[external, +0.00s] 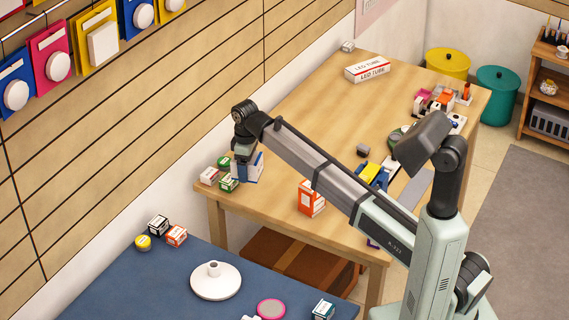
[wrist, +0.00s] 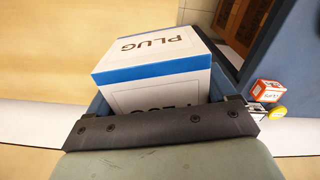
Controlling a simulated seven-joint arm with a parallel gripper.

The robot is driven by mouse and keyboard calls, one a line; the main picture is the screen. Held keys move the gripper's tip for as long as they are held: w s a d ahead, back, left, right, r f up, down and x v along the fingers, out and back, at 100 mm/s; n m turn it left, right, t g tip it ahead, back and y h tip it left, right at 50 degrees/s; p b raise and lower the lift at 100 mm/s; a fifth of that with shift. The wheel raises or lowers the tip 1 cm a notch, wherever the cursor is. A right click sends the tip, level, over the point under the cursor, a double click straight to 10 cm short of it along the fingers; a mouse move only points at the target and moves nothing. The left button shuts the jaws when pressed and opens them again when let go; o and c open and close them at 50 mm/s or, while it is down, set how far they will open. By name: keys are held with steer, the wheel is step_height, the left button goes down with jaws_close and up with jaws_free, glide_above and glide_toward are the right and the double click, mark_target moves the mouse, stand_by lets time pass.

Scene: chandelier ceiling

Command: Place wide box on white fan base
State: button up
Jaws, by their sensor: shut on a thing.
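The wide box (external: 256,169) is white and blue and is held in my gripper (external: 245,168) near the left front corner of the wooden table. In the wrist view, the box (wrist: 155,52) fills the middle, with "PLUG" on its white top and a blue band along the edge. My gripper (wrist: 165,108) is shut on it; the fingertips are mostly hidden. The white fan base (external: 216,284) is a round disc with a short central stub, on the blue surface below the table. Whether the box touches the table is unclear.
Small green and white boxes (external: 228,183) stand right beside the held box. An orange box (external: 311,198) stands farther right on the table (external: 300,130). On the blue surface (external: 130,285) are small boxes (external: 176,236), a yellow round item (external: 143,242) and a pink disc (external: 271,309).

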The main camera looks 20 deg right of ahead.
steer(key=s+a+r+n, duration=0.2)
steer(key=s+a, duration=0.6)
steer(key=a, duration=0.3)
step_height(320, 180, up, 5)
steer(key=n, duration=0.4)
glide_above(214, 265)
steer(key=shift+f, duration=4.8)
steer(key=shift+f, duration=0.1)
steer(key=o, duration=0.9)
